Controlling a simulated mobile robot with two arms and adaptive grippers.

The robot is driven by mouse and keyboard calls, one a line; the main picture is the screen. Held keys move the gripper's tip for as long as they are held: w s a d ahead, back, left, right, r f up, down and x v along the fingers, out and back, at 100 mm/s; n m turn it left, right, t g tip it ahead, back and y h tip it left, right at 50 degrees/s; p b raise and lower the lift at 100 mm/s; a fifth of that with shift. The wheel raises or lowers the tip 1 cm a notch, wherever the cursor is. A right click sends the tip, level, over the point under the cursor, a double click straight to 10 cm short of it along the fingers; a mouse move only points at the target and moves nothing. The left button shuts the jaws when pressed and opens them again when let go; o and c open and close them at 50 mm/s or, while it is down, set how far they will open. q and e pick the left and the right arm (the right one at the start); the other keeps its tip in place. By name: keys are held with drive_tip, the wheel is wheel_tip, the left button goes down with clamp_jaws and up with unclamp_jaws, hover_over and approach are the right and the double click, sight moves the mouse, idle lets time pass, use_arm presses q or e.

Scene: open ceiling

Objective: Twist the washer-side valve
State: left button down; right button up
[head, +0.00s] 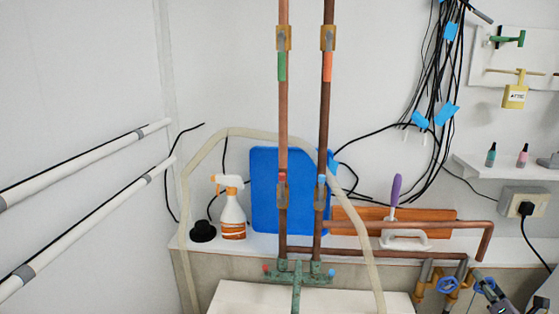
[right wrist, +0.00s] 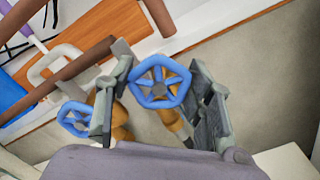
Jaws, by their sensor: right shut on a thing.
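Two blue wheel valves sit on brass fittings at the lower right of the head view, the left wheel (head: 447,285) and the right wheel (head: 484,285). My right gripper (head: 485,282) is at the right wheel. In the right wrist view the right wheel (right wrist: 158,83) is between the two grey fingers, and the gripper is shut on it. The left wheel (right wrist: 76,118) lies outside the left finger. No marking shows which valve is washer-side. My left gripper is not in view.
Copper pipes (head: 400,253) run just above and behind the valves. A power plug (head: 525,209) with a hanging black cord is at the right. A spray bottle (head: 232,212) and a blue board (head: 265,190) stand on the ledge. A beige hose (head: 350,195) arches in front.

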drive_tip(key=shift+f, duration=0.1)
idle(0.3)
drive_tip(key=shift+m+p, duration=0.95)
drive_tip(key=shift+m, duration=0.15)
drive_tip(key=shift+m+p, duration=0.5)
drive_tip(key=shift+m, duration=0.2)
drive_tip(key=o, duration=1.4)
drive_tip(key=shift+c, duration=0.2)
drive_tip(key=shift+s, duration=0.15)
drive_tip(key=s+a, duration=0.1)
drive_tip(key=s, duration=1)
drive_tip(key=shift+s+a, duration=0.15)
drive_tip(key=shift+s, duration=0.2)
